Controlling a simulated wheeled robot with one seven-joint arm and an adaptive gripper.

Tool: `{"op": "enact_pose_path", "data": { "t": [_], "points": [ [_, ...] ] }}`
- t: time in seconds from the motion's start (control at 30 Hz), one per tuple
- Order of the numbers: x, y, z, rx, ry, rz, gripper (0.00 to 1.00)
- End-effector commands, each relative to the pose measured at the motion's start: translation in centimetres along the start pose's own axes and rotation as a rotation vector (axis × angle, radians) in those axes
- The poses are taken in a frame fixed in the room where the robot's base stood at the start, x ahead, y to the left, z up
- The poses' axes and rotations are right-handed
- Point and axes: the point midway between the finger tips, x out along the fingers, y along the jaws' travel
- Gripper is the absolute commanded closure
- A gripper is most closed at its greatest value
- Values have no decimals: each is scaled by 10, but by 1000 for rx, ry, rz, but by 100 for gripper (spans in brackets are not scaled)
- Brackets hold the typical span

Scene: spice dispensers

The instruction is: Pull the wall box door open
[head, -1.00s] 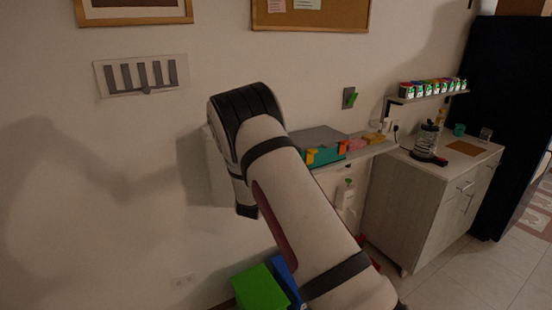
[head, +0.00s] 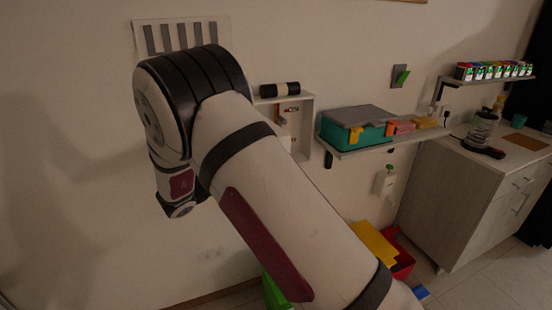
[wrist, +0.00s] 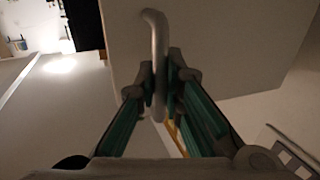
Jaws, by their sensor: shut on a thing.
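The white wall box (head: 312,125) hangs on the wall right of my arm in the head view. Its front shows open, with shelves and small items inside. In the wrist view the box door (wrist: 225,45) is a flat pale panel with a curved metal bar handle (wrist: 157,35). My gripper (wrist: 161,85) is shut on the handle, with one finger on each side of the bar. In the head view my arm hides the gripper, the handle and the door, so the door's full angle cannot be told there.
A black cylinder (head: 280,89) lies on top of the box. To the right, a wall shelf (head: 380,145) carries a teal bin (head: 350,130). A yellow-lidded red bin (head: 402,262) and a cabinet (head: 455,205) stand below.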

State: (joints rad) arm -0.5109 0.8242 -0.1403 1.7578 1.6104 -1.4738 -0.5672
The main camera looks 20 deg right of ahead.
Motion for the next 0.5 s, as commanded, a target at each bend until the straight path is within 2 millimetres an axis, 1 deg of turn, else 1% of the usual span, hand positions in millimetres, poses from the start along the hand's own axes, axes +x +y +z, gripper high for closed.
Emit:
{"op": "enact_pose_path", "data": {
  "t": [0.03,0.2,0.5],
  "points": [
    [-8,-6,1,-1,1,-1,100],
    [-26,-21,1,-1,1,0,100],
    [-41,-35,0,-1,1,0,100]
  ]
}}
